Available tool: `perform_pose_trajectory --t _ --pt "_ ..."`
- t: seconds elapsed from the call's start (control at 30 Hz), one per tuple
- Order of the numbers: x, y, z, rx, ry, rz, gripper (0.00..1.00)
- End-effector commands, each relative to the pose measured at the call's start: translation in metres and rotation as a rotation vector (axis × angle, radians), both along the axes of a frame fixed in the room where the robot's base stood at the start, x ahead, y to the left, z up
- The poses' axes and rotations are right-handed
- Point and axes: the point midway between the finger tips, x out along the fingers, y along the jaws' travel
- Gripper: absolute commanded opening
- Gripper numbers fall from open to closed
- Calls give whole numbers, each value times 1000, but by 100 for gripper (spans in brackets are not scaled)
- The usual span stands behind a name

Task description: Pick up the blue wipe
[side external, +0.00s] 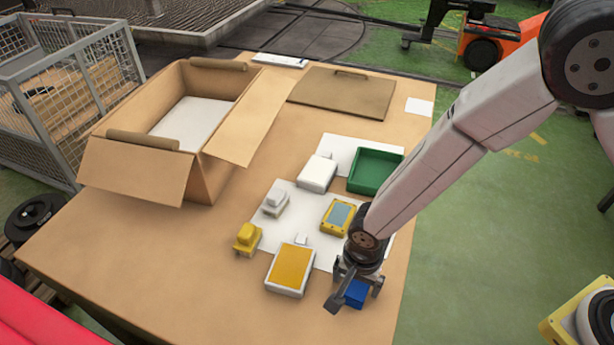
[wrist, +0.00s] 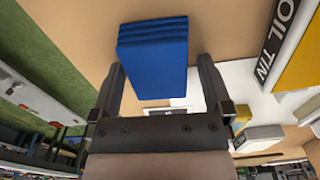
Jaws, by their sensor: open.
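The blue wipe (side external: 355,293) is a folded, layered blue pad at the front right of the table, partly hidden by my gripper. It fills the upper middle of the wrist view (wrist: 153,50). My gripper (side external: 357,288) is open and low over the wipe. In the wrist view, the two dark fingers (wrist: 160,64) stand apart, with the wipe's near end between their tips and the rest reaching beyond them. I cannot tell whether either finger touches it.
A yellow-topped white box (side external: 291,268) stands close left of the wipe. Several small items sit on white sheets behind, with a green tray (side external: 375,170). An open cardboard box (side external: 225,130) stands at the back left. The table's right edge is close; its front left is clear.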

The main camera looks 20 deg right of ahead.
Motion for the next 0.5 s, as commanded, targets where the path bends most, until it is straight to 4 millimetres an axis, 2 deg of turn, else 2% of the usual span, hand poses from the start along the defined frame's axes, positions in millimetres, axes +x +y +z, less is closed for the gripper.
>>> perform_pose_trajectory --t 0.17,0.2,0.27,0.43,0.5 --pt "0 0 0 0 0 0 100" --pt "0 0 0 0 0 0 94" --pt "0 0 0 0 0 0 75" --pt "0 0 0 0 0 0 21" --pt "0 0 0 0 0 0 20"
